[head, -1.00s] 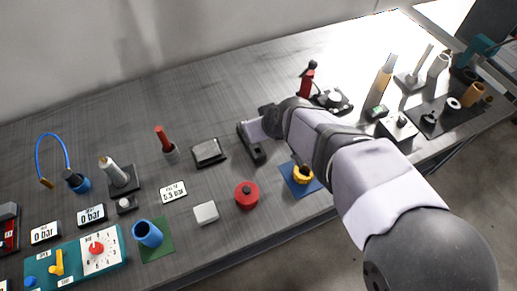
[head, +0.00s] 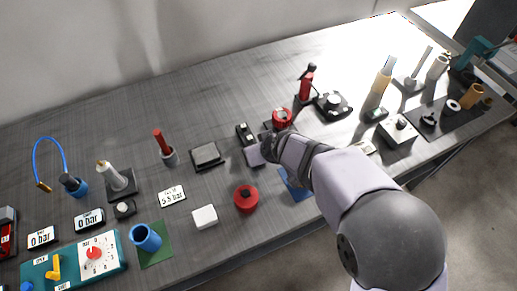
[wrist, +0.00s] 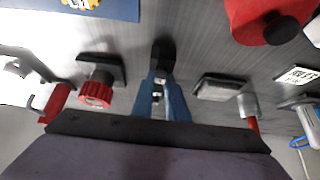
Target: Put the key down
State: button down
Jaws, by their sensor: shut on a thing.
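My gripper (wrist: 158,82) shows in the wrist view as two blue fingers close together, with a small pale and dark piece (wrist: 156,97) between them. This piece may be the key; its shape is mostly hidden by the fingers. A long black block (wrist: 163,52) lies by the fingertips, and I cannot tell whether they touch it. In the head view the black block (head: 244,131) lies just behind my gripper (head: 254,156), whose fingertips are hard to make out there. No separate key can be made out on the table.
A red ribbed knob on a black base (head: 282,118) stands close to the right of the black block. A grey pad (head: 207,155) lies to the left. A red round can (head: 246,198) and a blue mat (head: 297,192) lie in front.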

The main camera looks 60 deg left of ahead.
jog(key=shift+f, duration=0.15)
jog(key=c, duration=1.7)
grip_release()
jog(key=shift+c, duration=0.2)
jog(key=shift+r, duration=0.3)
jog(key=b+v, duration=0.1)
jog(key=v, duration=1)
jog(key=shift+d+r, duration=0.3)
